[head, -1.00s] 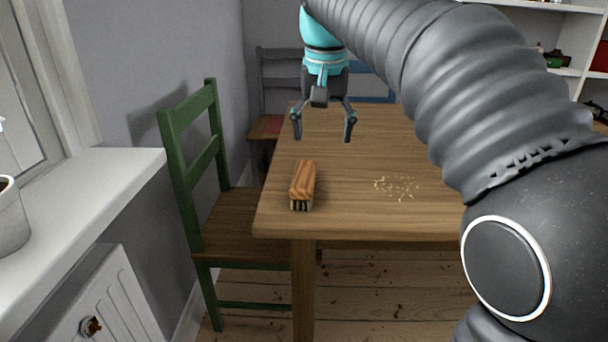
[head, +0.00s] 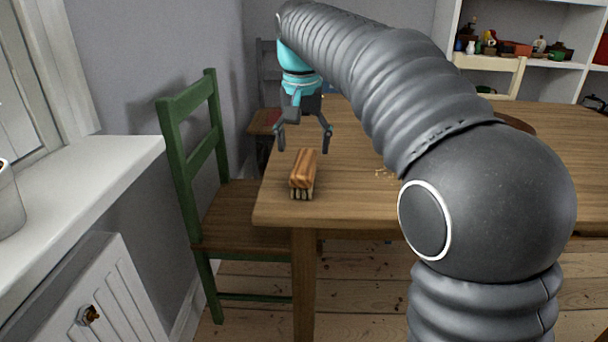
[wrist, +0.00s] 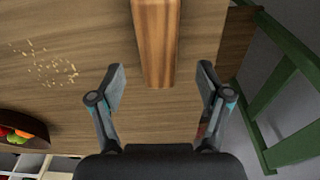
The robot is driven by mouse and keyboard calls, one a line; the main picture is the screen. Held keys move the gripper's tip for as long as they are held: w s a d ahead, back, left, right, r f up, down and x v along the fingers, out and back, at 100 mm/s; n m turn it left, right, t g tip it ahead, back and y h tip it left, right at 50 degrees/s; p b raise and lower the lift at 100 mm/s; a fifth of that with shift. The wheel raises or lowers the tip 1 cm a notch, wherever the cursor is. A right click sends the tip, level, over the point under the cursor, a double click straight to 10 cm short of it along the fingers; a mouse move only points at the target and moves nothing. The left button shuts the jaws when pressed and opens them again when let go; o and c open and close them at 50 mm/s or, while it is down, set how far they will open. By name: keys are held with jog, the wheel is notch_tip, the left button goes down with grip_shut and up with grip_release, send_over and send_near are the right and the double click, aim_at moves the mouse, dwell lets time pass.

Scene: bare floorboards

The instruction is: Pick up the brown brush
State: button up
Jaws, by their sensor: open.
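The brown brush (head: 303,172) lies on the wooden table near its front left corner, with pale bristles underneath and a striped wooden back. My gripper (head: 304,150) is open, pointing down just above and behind the brush in the head view. In the wrist view the brush (wrist: 156,40) runs from the top edge down to between the tips of my open gripper (wrist: 161,88). Its near end lies roughly between the fingers, and nothing is held. I cannot tell from these views how high the fingers are above it.
The table (head: 345,200) has crumbs (wrist: 50,68) to one side of the brush. A bowl of fruit (wrist: 22,130) shows in the wrist view. A green chair (head: 215,190) stands close against the table's left side. A white windowsill (head: 80,180) is farther left.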

aim_at(304, 161)
jog(key=shift+w+d+f+b, duration=0.1)
jog(key=shift+f+b, duration=0.15)
jog(key=shift+f, duration=1.05)
jog(key=shift+w+d+f+b, duration=0.1)
jog(key=shift+f+b, duration=0.15)
jog(key=shift+f, duration=1.05)
jog(key=c, duration=1.3)
